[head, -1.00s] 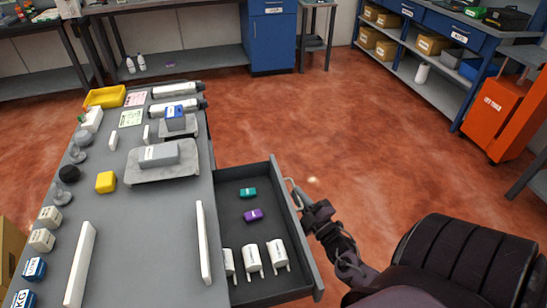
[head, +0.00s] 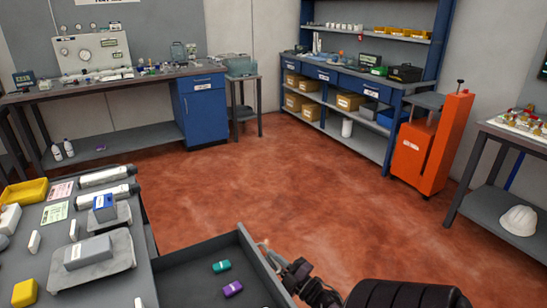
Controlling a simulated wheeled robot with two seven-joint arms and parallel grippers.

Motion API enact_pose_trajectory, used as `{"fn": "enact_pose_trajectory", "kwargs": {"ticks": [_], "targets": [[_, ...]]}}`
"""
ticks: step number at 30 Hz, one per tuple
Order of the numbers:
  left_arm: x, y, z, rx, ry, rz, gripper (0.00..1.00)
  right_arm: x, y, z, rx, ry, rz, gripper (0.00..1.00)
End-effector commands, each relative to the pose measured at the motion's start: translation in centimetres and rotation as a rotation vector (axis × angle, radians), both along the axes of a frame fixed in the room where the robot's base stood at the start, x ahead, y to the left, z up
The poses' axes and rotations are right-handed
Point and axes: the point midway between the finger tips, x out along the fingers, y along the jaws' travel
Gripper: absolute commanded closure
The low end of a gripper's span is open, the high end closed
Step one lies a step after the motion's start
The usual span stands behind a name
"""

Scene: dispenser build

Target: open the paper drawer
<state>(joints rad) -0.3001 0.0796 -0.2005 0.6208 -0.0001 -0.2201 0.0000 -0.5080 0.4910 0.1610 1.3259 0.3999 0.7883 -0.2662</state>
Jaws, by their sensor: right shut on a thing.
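The grey drawer (head: 185,278) is pulled out from the right side of the workbench (head: 125,290), and its near part is cut off by the bottom edge. A teal block (head: 221,266) and a purple block (head: 232,289) lie inside it. A pale handle (head: 265,247) is on the drawer's outer right face. My right gripper (head: 282,266) is at this handle, shut on it. The fingertips are small and partly hidden by the drawer wall. No label on the drawer's front is visible from here. My left gripper is not in view.
The bench top holds a yellow tray (head: 24,192), a scale-like grey unit (head: 95,262) and several small items. The red floor (head: 330,200) beyond the drawer is clear. An orange cart (head: 430,150) and a blue shelf bench (head: 350,100) stand at the back right.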

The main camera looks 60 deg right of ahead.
Motion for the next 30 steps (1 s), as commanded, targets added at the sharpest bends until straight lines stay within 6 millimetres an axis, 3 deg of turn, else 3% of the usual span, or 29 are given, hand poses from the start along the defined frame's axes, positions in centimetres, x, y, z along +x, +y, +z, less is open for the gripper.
{"fn": "enact_pose_trajectory", "kwargs": {"ticks": [1, 5, 15, 30], "targets": [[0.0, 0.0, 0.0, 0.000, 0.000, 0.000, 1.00, -0.1, 0.0, -0.2, 0.001, 0.004, -0.001, 0.86], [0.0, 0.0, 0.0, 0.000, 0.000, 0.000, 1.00, -0.1, 0.0, -0.1, 0.000, 0.003, -0.001, 0.69], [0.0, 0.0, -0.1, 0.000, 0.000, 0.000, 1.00, -0.4, 0.1, -0.2, 0.001, 0.003, 0.000, 0.68], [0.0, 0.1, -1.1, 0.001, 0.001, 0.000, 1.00, -7.2, 0.8, -1.7, 0.002, 0.003, -0.001, 0.68]]}}
